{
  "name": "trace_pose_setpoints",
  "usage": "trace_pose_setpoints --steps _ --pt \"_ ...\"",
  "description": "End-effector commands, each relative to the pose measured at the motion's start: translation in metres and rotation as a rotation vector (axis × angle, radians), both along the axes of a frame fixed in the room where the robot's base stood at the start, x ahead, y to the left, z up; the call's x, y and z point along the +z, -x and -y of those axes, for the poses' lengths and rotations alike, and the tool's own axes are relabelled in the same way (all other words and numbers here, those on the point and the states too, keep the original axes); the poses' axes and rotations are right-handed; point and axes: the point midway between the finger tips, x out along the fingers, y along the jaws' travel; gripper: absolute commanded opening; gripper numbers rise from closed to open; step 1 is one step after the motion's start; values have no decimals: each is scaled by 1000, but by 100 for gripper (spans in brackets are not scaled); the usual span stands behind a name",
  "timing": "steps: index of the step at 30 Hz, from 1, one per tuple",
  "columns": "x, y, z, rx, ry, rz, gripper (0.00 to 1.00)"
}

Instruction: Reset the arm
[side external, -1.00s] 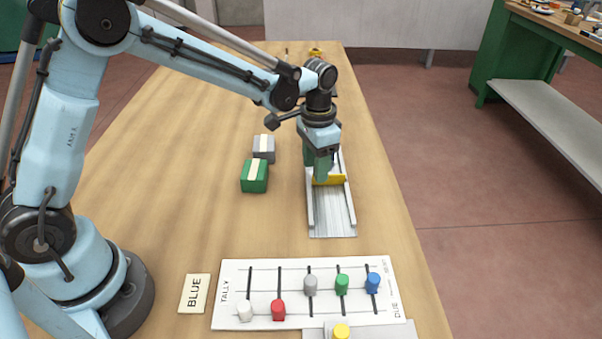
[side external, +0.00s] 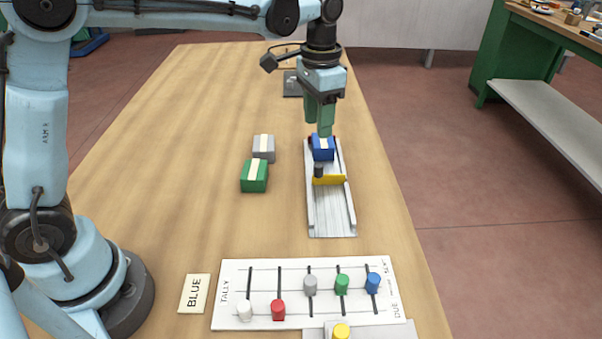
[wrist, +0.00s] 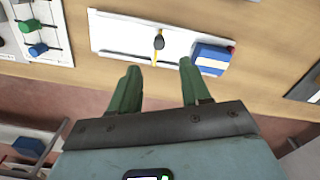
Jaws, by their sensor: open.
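My gripper (side external: 319,118) has green fingers and is above the far end of the metal channel (side external: 331,215). In the wrist view its two fingers (wrist: 157,85) are apart with nothing between them. A blue block with a pale stripe (side external: 323,148) sits in the channel, below the fingers in the side view. It also shows in the wrist view (wrist: 211,58), right of the fingers' gap. A yellow bar (side external: 330,180) with a dark knob (side external: 319,170) lies across the channel, on the near side of the blue block.
A green block (side external: 254,177) and a grey block (side external: 263,147) stand left of the channel. A tally board (side external: 235,278) with several coloured pegs lies in front, beside a card reading BLUE (side external: 194,294). The table's left middle is clear.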

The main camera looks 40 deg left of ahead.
Motion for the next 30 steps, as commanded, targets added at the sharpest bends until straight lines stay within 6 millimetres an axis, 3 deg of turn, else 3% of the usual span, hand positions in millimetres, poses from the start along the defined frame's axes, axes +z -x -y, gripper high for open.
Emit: trace_pose_setpoints --steps 17,23,30 --pt "11 3 -2 8 2 12 47" --pt "25 28 -14 68 14 103 47" --pt "33 72 -32 170 43 266 47"
